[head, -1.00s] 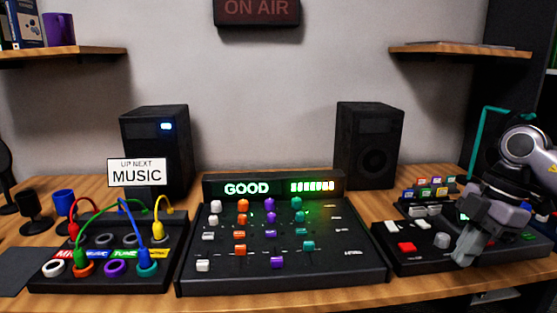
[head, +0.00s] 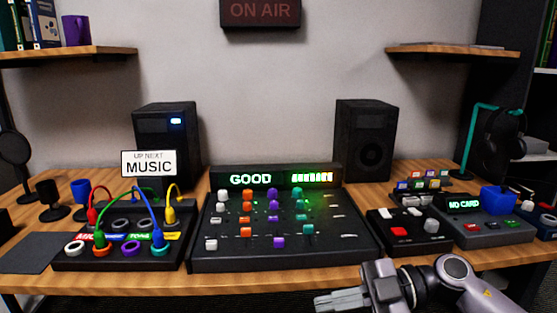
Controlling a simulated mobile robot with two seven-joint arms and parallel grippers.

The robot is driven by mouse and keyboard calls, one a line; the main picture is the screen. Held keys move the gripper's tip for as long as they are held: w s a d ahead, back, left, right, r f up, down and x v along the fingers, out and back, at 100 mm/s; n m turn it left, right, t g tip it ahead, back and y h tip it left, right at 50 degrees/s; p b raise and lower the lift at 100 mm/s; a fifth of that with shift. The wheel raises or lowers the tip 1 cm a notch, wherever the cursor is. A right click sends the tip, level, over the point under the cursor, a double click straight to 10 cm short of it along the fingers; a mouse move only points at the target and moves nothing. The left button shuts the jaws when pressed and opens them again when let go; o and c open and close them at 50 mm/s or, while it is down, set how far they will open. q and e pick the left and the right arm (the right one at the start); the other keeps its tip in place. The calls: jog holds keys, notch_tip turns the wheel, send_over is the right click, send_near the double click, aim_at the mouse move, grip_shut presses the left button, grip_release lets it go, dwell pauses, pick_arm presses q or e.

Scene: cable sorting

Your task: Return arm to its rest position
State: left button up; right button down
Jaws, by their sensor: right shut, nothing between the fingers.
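My right gripper (head: 342,300) is at the bottom of the head view, low in front of the desk's front edge. Its fingers point left and are shut with nothing between them. It is apart from everything on the desk. My left gripper is not in view. The patch panel (head: 118,262) at the left of the desk carries red, green, blue and yellow cables (head: 137,192) plugged into its sockets. A sign behind it reads "UP NEXT MUSIC" (head: 149,163).
The mixer (head: 290,255) with a "GOOD" display stands mid-desk. To its right are a button box (head: 410,233) and a device reading "NO CARD" (head: 490,234). Two speakers (head: 363,140) stand behind. The space before the desk's front edge (head: 230,278) is clear left of my gripper.

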jog(key=s+d+f+m+t+h, duration=0.15)
jog(key=f+m+t+h, duration=0.3)
jog(key=m+t, duration=0.45)
jog(key=d+f+m+t+h, duration=0.3)
jog(key=f+m+t, duration=0.3)
jog(key=m+t, duration=0.35)
jog(key=s+d+f+m+g+h, duration=0.2)
jog(key=s+d+f+g+h, duration=0.15)
jog(key=s+f, duration=0.3)
jog(key=s+d+f+m+g+h, duration=0.2)
jog(key=s+f+g, duration=0.2)
jog(key=s+f, duration=0.3)
notch_tip(320, 180, up, 13)
jog(key=d+p, duration=0.1)
jog(key=p, duration=1.6)
jog(key=shift+s+d+h+p, duration=0.3)
jog(key=shift+s+d+p, duration=0.05)
jog(key=shift+s+p, duration=0.1)
